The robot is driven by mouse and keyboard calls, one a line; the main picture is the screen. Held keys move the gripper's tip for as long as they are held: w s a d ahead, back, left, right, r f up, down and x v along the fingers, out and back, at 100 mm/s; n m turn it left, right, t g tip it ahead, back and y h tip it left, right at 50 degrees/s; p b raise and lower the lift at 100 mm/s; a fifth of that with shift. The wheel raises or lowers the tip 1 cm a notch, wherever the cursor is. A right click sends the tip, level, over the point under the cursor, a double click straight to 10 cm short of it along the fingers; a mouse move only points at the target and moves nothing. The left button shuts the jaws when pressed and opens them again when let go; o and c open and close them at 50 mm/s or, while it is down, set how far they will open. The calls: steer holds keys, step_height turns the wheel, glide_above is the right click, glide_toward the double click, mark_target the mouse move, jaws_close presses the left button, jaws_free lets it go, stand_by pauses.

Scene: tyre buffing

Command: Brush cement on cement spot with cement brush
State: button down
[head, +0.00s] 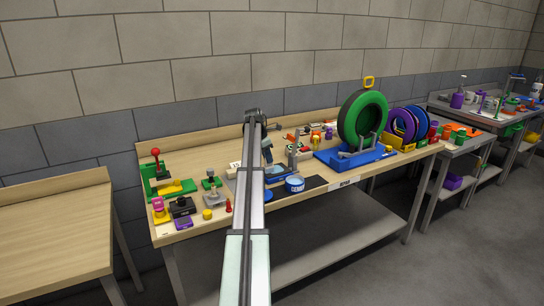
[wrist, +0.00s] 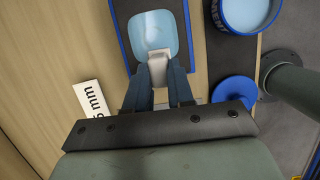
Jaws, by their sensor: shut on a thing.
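My gripper (wrist: 158,88) is shut on a pale grey-white piece, which I take to be the cement brush (wrist: 157,66). Only its short end shows between the dark blue fingers. Just beyond it in the wrist view is a light-blue rounded patch (wrist: 153,30) on a dark, blue-edged pad (wrist: 122,14). I cannot tell whether this patch is the cement spot or part of the brush, or whether they touch. The blue cement can (head: 294,185) stands near the bench's front edge. Its open top with light-blue contents shows in the wrist view (wrist: 250,12), right of the pad.
A blue disc (wrist: 234,91) and a grey-green post (wrist: 292,88) are at right. The green tyre (head: 345,117) stands on a blue base (head: 340,160). Several small tools crowd the bench's left part.

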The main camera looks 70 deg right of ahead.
steer(key=s+d, duration=0.5)
steer(key=shift+s+d, duration=0.1)
steer(key=shift+d, duration=0.1)
step_height(320, 180, up, 8)
stand_by(0.7)
